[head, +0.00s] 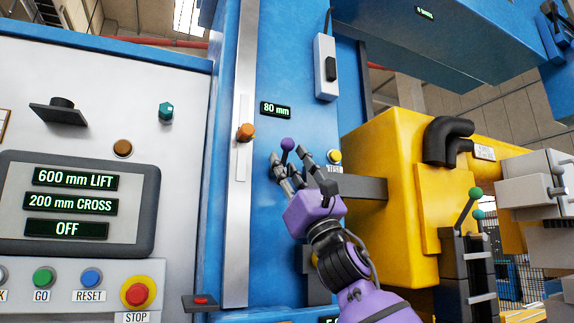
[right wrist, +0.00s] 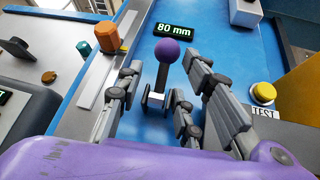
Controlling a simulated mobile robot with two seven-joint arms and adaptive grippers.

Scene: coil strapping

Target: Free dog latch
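A short dark lever with a purple ball (head: 287,144), which may be the dog latch, stands out from the blue panel below the "80 mm" display. The ball also shows in the right wrist view (right wrist: 167,50). My right gripper (head: 291,160) is open at the lever, with the ball near its fingertips. In the right wrist view its fingers (right wrist: 163,72) are spread on either side of the lever, with visible gaps. I cannot tell whether any finger touches it. My left gripper is in neither view.
An orange knob (head: 246,132) sits on a pale vertical rail left of the lever. A yellow TEST button (head: 335,156) is close on the right. The control panel (head: 180,240) is at left; a yellow housing (head: 395,170) with black hoses and green-knobbed levers stands at right.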

